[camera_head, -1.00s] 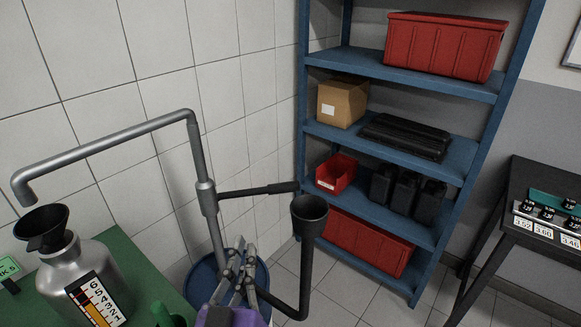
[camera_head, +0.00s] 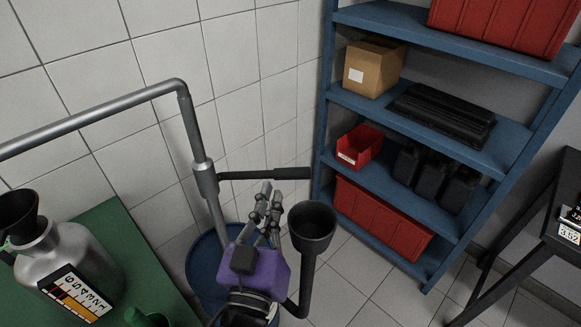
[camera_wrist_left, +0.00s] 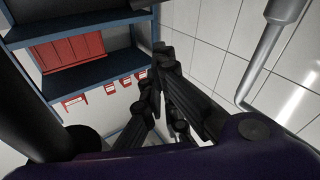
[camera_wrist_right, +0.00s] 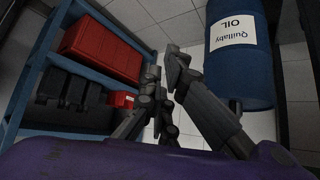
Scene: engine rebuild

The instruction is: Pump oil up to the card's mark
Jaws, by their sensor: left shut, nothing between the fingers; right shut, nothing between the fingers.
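The grey pump pipe (camera_head: 192,130) rises from the blue oil drum (camera_head: 212,250), its spout running left out of frame. Its black lever (camera_head: 265,173) sticks out to the right, roughly level. A metal can (camera_head: 75,248) with a black funnel (camera_head: 18,212) and a numbered gauge (camera_head: 72,295) stands on the green bench. The gauge reading is unclear. My left gripper (camera_head: 270,192), purple-bodied, is shut and empty just below the lever, seemingly apart from it. My right gripper (camera_wrist_right: 170,65) is shut and empty. The labelled drum (camera_wrist_right: 240,55) shows beyond it in the right wrist view.
A dark cup-shaped part on a bent tube (camera_head: 312,225) is right of my left gripper. A blue shelf (camera_head: 400,110) with red bins (camera_head: 380,220) and a cardboard box (camera_head: 372,67) stands behind. A dark table (camera_head: 560,215) is at far right. Tiled wall is behind the pump.

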